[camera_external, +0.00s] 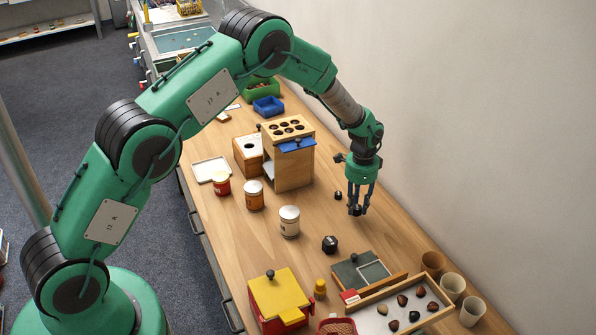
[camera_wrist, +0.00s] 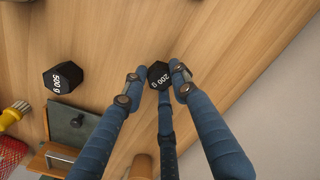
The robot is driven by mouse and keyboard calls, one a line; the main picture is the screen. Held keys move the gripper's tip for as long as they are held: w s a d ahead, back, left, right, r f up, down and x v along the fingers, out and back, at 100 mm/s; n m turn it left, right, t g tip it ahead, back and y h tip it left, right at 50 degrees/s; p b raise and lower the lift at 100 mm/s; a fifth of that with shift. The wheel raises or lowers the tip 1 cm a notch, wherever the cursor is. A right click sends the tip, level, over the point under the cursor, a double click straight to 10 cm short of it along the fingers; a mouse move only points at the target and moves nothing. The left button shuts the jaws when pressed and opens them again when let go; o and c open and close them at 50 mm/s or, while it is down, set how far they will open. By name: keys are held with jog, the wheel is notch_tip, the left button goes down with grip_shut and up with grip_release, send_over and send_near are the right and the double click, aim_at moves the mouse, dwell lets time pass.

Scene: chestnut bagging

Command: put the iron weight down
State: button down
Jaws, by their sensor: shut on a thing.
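My gripper (camera_external: 357,207) is shut on a small black iron weight marked 200 G (camera_wrist: 158,75). The weight sits between the fingertips in the wrist view. The gripper points down over the right part of the wooden bench (camera_external: 240,230), close to its surface. I cannot tell whether the weight touches the wood. A larger black weight marked 500 G (camera_wrist: 62,78) stands apart on the bench; in the external view it is the dark block (camera_external: 330,244) nearer the camera. A smaller black weight (camera_external: 338,195) stands just left of the gripper.
A wooden box with round holes (camera_external: 288,165) stands left of the gripper. A slate-topped box (camera_external: 358,272), a nut tray (camera_external: 395,326) and cups (camera_external: 453,287) lie nearer the camera. Bare wood surrounds the gripper.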

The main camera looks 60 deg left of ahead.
aim_at(357, 207)
jog(key=shift+f, duration=1.25)
jog(key=shift+f, duration=0.15)
jog(key=c, duration=1.4)
grip_release()
notch_tip(357, 207, up, 12)
jog(key=shift+r+p, duration=0.15)
jog(key=shift+p, duration=0.7)
